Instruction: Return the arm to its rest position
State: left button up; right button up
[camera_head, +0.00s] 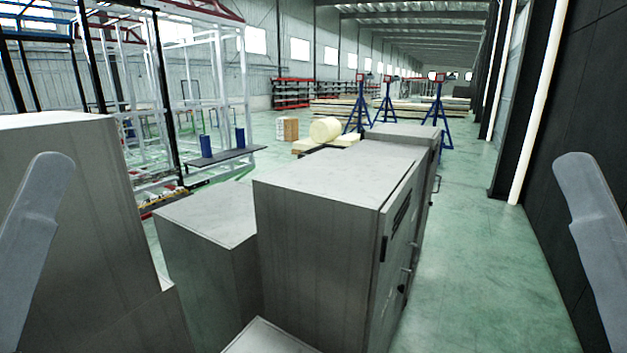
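A grey link of my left arm (32,240) rises at the left edge of the head view. A matching grey link of my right arm (592,235) stands at the right edge. Both links are upright and tilted, with rounded tops, and are cut off by the frame. Neither gripper shows, so I cannot see whether either holds anything. Neither link visibly touches anything.
Grey metal cabinets (315,190) fill the middle, with a taller grey box (80,160) at left. Blue stands (437,115), a yellow roll (325,129) and a white frame (222,85) stand farther back. Green floor (480,260) lies clear between the cabinets and the dark right wall (580,90).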

notch_tip(320, 180, up, 19)
jog(key=p, duration=1.6)
jog(key=shift+r, duration=0.15)
